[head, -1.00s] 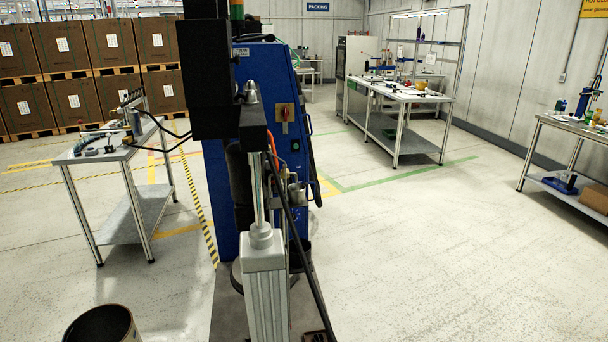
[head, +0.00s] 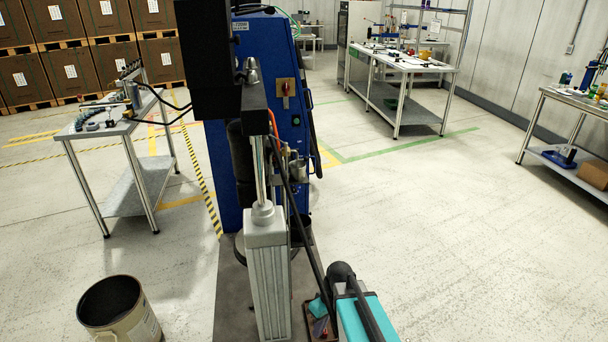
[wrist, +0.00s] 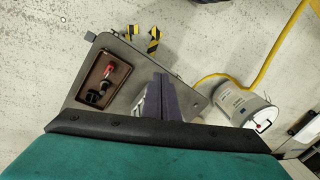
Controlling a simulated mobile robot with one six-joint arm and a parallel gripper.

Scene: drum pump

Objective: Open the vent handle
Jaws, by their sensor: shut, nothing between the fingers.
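A red handle with black parts (wrist: 108,70) stands in a brown-framed recess (wrist: 127,75) on the grey base plate in the wrist view; I take it to be the vent handle, but it is small. The recess also shows low in the head view (head: 312,331), partly covered by my arm. My gripper (wrist: 160,82) is shut and empty, its purple-grey fingers to the right of the recess in the picture and apart from the red handle. In the head view its fingers are hard to make out beside my teal arm.
The tall pump press with its silver cylinder (head: 267,280) and blue cabinet (head: 222,80) stands left of my arm. A bucket (head: 122,308) is on the floor at left and a pale pail (wrist: 240,105) shows in the wrist view.

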